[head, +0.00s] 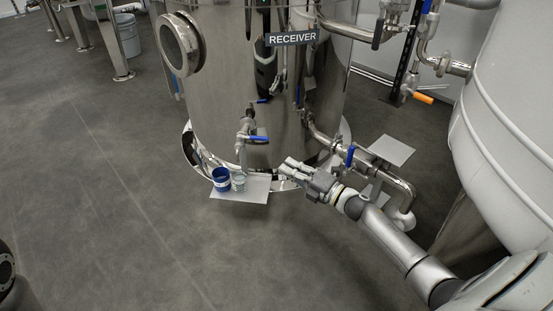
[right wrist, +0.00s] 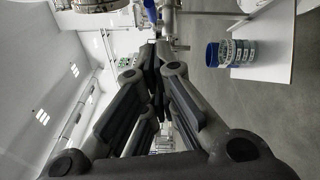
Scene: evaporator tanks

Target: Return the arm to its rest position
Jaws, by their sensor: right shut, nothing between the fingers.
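My right arm comes in from the lower right in the head view. Its gripper (head: 284,166) is shut and empty, in front of the receiver tank's lower wall, to the right of a small grey shelf (head: 250,195). My left gripper is not in view.
The steel receiver tank (head: 225,90) has a blue-handled tap (head: 246,128) above the shelf. A pipe with a blue valve handle (head: 350,156) runs close beside the right gripper. A large pale tank (head: 510,120) stands on the right. The floor (head: 110,200) at left is clear.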

